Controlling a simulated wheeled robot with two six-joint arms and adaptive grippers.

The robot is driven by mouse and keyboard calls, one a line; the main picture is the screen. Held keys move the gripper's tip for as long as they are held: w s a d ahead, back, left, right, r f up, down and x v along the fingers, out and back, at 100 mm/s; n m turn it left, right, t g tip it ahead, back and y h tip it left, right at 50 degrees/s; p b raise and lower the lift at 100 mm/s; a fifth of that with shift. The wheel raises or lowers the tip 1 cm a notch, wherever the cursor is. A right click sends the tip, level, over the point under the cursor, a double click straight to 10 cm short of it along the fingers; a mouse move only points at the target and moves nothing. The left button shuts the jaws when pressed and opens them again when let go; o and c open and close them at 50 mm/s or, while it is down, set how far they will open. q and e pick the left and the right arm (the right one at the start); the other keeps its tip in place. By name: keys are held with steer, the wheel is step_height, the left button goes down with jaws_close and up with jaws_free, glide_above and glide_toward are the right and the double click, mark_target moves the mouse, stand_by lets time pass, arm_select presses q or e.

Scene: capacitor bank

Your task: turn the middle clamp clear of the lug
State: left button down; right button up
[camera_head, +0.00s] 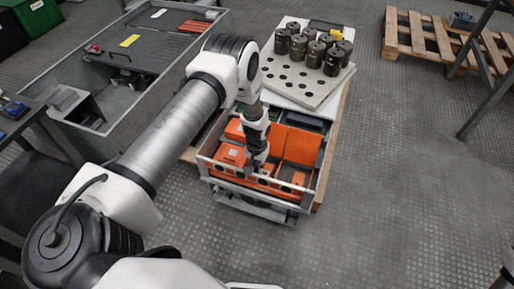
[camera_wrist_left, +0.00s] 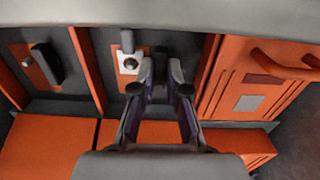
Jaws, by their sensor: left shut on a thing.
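My left gripper (camera_head: 256,168) reaches down into the front of an open grey frame (camera_head: 256,198) that holds orange units. In the left wrist view its two fingers (camera_wrist_left: 161,78) are closed together on the middle clamp, which they largely hide. A pale plate with a round bolt head, seemingly the lug (camera_wrist_left: 129,64), shows just left of the fingertips, with a grey bar rising above it. Another clamp with a dark handle (camera_wrist_left: 46,64) sits on an orange strip further left, clear of the gripper. How the middle clamp lies over the lug is hidden. My right gripper is not seen.
A unit with an orange handle (camera_wrist_left: 282,66) stands right of the fingers. Behind the frame, a holed board (camera_head: 290,84) carries several dark cylinders (camera_head: 315,54). A grey workbench (camera_head: 135,75) is at left, a pallet (camera_head: 425,38) at back right. The right floor is clear.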

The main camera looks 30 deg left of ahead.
arm_select(q)
steer(key=c, duration=1.2)
jaws_free()
steer(key=shift+r, duration=0.1)
step_height(320, 180, up, 8)
steer(key=shift+f, duration=0.1)
